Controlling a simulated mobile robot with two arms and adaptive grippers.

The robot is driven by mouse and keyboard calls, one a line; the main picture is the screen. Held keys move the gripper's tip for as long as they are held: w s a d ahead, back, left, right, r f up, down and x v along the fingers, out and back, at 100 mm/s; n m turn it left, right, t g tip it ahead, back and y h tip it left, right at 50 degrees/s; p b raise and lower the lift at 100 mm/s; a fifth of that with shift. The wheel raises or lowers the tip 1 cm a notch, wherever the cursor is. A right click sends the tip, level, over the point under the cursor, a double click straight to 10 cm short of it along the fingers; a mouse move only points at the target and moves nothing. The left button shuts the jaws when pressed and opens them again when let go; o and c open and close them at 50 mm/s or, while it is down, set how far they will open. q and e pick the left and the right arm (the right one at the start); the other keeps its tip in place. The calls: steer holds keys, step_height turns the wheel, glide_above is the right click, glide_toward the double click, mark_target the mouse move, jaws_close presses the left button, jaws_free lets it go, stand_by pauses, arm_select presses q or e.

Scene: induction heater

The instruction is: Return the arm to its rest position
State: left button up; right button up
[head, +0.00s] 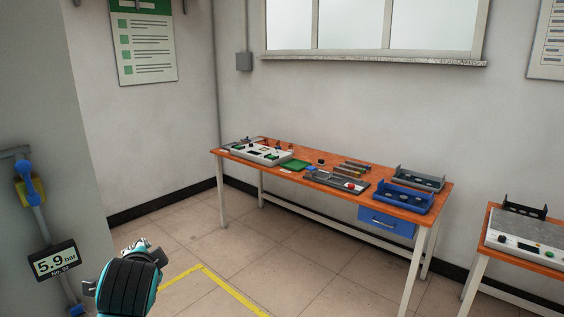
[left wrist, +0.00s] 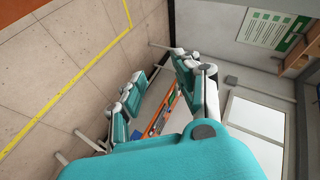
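My left arm (head: 130,282), black with teal edges, comes up at the bottom left of the head view. Its pale end points toward the room, and its fingers are too small to make out there. In the left wrist view my left gripper (left wrist: 160,68) shows teal and white fingers spread apart. I see nothing between them except the far table and wall. A large teal part of my own arm fills the bottom of that view. My right gripper is in neither view.
An orange workbench (head: 334,181) carries a white control unit (head: 262,153), a green pad (head: 295,165) and a blue tray (head: 403,198). Another table with a white device (head: 520,246) stands at right. A pressure display (head: 53,262) is at left. Open floor with yellow tape (head: 232,290) lies between.

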arm_select(q)
steer(key=s+d+f+n+g+h, duration=0.1)
steer(key=s+f+g, duration=0.1)
steer(key=s+f, duration=0.5)
steer(key=s+d+f+n+g+h, duration=0.15)
steer(key=s+f, duration=0.25)
steer(key=f, duration=0.7)
steer(key=s+d+f+n+g+h, duration=0.1)
steer(key=s+d+f+n+g, duration=0.1)
steer(key=s+f, duration=0.6)
steer(key=s+d+f+n+g+h, duration=0.2)
steer(key=s+f+n, duration=0.1)
steer(key=s, duration=0.9)
step_height(320, 180, down, 25)
steer(key=g, duration=0.2)
steer(key=s+a+f+m, duration=0.1)
steer(key=s+a+f, duration=0.1)
steer(key=s+f, duration=1.5)
steer(key=shift+s+a+f+g, duration=0.25)
steer(key=shift+s+a+g, duration=0.05)
steer(key=shift+a+g, duration=0.05)
steer(key=shift+y, duration=0.25)
